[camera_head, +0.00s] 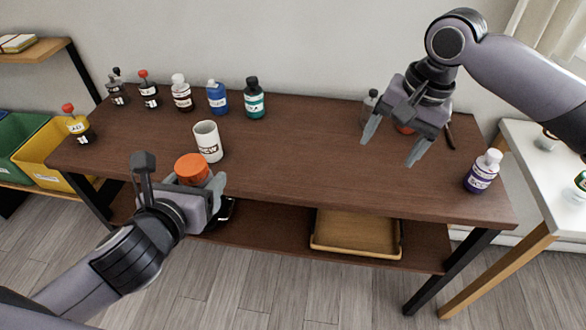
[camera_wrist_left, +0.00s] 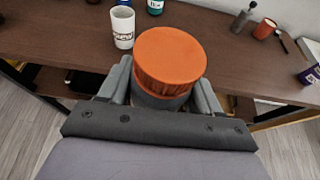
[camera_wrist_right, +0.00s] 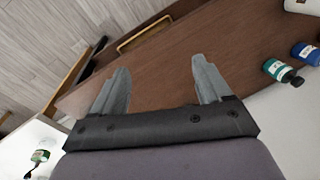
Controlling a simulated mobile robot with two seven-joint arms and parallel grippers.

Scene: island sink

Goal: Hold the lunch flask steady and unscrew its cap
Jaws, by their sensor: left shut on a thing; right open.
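The lunch flask has a ribbed orange cap (camera_head: 193,167), which is on top of its dark grey body (camera_wrist_left: 160,99). My left gripper (camera_head: 186,186) is shut around the body below the cap, near the table's front edge. In the left wrist view the fingers grip both sides of the flask, and the flask's lower part is hidden. I cannot tell whether its base touches the table. My right gripper (camera_head: 394,142) is open and empty over the table's right part, well apart from the flask. In the right wrist view nothing is between its fingers (camera_wrist_right: 160,75).
A white mug (camera_head: 208,141) stands just behind the flask. Several bottles line the back left, including a green one (camera_head: 255,99). An orange-red cup (camera_wrist_left: 264,28) is partly hidden behind my right gripper. A purple bottle (camera_head: 481,174) stands at the right end. The table's middle (camera_head: 300,160) is clear.

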